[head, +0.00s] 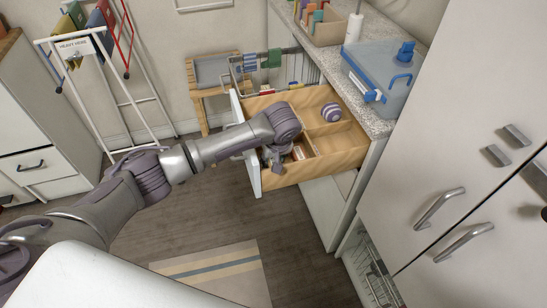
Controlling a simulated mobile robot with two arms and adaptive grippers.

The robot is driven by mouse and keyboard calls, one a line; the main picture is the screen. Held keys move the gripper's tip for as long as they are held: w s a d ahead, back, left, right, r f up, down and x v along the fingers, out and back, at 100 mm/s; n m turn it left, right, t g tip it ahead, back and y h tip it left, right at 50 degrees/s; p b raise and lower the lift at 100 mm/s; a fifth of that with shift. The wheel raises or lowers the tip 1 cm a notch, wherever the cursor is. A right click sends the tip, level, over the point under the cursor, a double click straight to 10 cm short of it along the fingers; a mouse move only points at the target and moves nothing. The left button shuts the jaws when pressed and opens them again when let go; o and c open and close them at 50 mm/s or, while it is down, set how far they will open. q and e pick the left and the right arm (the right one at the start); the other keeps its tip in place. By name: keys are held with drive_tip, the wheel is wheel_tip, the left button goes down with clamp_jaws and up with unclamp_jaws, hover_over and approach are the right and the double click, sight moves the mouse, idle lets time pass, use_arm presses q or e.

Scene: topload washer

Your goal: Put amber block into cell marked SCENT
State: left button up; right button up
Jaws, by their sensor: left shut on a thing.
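An open wooden drawer (335,157) with divided cells juts out from the counter. My left gripper (277,165) reaches down over its front left part, just behind the white drawer front (245,150). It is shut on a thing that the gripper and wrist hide. I cannot make out the amber block. A small reddish-brown item with a pale patch (300,152) shows in the drawer, right of the gripper. A purple and white striped ball (331,112) lies in a back right cell. No SCENT marking is readable from here. My right gripper is not in view.
A blue clear-sided box (380,75) and an organizer (325,28) stand on the speckled counter above the drawer. Tall white cabinets (450,150) close off the right. A white drying rack (120,85) stands at left. The floor left of the drawer is mostly clear.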

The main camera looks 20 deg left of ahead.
use_arm(q)
drive_tip(key=o, duration=0.8)
drive_tip(key=shift+f, duration=0.15)
drive_tip(key=shift+o, duration=0.2)
drive_tip(key=p+v, duration=0.1)
drive_tip(key=v, duration=1.1)
